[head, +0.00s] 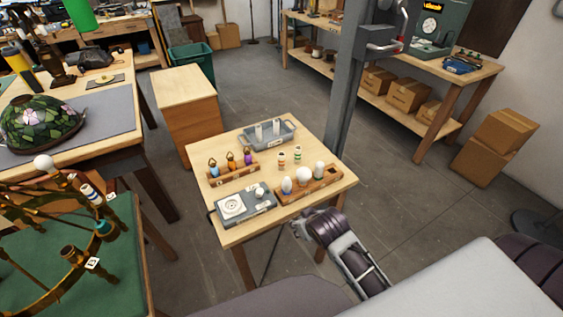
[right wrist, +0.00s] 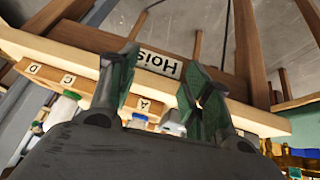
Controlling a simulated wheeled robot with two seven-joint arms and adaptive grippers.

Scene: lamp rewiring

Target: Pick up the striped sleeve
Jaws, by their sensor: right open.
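Two small striped sleeves stand upright on the small wooden table in the head view: one with reddish bands (head: 281,159) and one with greenish bands (head: 297,154). Another pale sleeve with dark bands (head: 91,193) is on the brass lamp frame (head: 70,262) at the left. My right gripper (head: 308,220) is at the front edge of the small table, apart from the table's sleeves. In the right wrist view its two fingers (right wrist: 160,66) are spread with nothing held between them. My left gripper is not in view.
The small table (head: 228,238) also carries a bulb rack (head: 322,184), a rack of coloured pieces (head: 238,176), a grey tray (head: 256,143) and a grey socket box (head: 262,208). A grey post (head: 350,85) rises behind it. In the wrist view, a "Hoist" label (right wrist: 158,63) lies beyond the fingers.

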